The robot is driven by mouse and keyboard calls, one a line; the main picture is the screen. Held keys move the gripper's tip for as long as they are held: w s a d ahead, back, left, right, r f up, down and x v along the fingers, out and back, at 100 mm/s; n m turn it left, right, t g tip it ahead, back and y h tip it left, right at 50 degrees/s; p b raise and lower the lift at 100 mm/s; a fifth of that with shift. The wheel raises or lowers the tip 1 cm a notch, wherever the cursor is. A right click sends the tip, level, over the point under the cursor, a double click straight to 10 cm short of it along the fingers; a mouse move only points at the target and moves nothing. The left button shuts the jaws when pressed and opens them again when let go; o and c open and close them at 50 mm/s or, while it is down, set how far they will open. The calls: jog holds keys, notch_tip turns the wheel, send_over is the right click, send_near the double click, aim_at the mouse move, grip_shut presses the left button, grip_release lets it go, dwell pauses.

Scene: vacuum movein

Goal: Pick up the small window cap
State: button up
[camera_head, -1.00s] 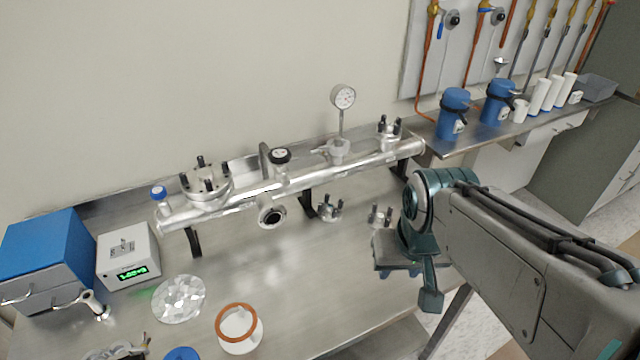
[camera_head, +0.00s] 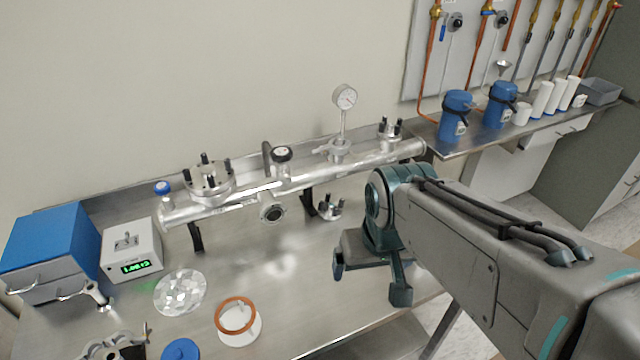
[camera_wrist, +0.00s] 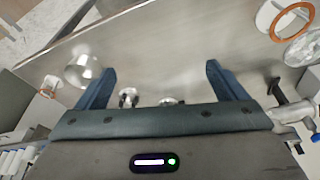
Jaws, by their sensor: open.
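Two small metal caps with dark clamp bolts sit on the bench below the tube; I cannot tell which is the small window cap. The left one (camera_head: 330,207) is clear in the head view. Both show low between the fingers in the wrist view, one left (camera_wrist: 128,97) and one partly hidden behind the gripper body (camera_wrist: 170,102). My gripper (camera_wrist: 160,66) is open and empty, its blue fingers apart above the bench. In the head view my arm hides most of it and the right cap.
A steel tube assembly (camera_head: 240,203) runs along the back of the bench. A glass dome (camera_wrist: 82,70) stands near the left finger in the wrist view. A copper-coloured ring (camera_head: 235,303) and faceted disc (camera_head: 180,291) lie at front left. The bench's middle is clear.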

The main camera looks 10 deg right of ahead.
jog(key=shift+c, duration=0.2)
jog(key=shift+w, duration=0.1)
jog(key=c, duration=0.4)
jog(key=m+t+b, duration=0.2)
jog(key=m+b, duration=0.1)
jog(key=b, duration=0.4)
send_near(331, 205)
jog(key=v, duration=0.5)
jog(key=shift+c, duration=0.2)
jog(key=shift+m, duration=0.3)
jog(key=b+x, duration=0.1)
jog(key=x, duration=1.3)
jog(key=shift+f, duration=0.15)
